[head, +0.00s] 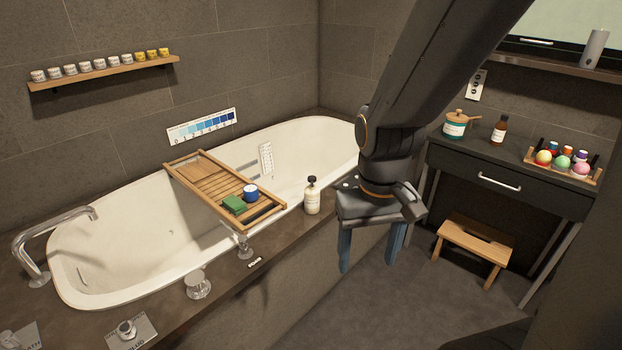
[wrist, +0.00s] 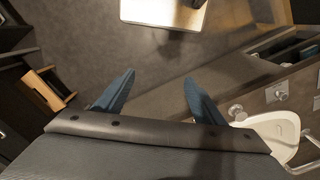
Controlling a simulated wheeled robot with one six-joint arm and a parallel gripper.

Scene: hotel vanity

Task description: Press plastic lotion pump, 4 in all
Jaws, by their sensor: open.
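The plastic lotion pump (head: 312,196) is a cream bottle with a black pump head. It stands upright on the dark tub ledge, near the right end of the bath tray in the head view. My gripper (head: 372,262) points down to the right of the bottle, over the floor in front of the tub, apart from it. Its two blue fingers are spread with nothing between them. The wrist view also shows the open fingers (wrist: 155,88) above bare floor. I cannot make out the bottle in the wrist view.
A wooden bath tray (head: 198,188) holding a green sponge (head: 234,204) and blue cup (head: 250,192) spans the white tub (head: 110,262). Chrome tap and knobs line the ledge. A wooden stool (head: 474,244) stands under the dark vanity (head: 470,168) at right.

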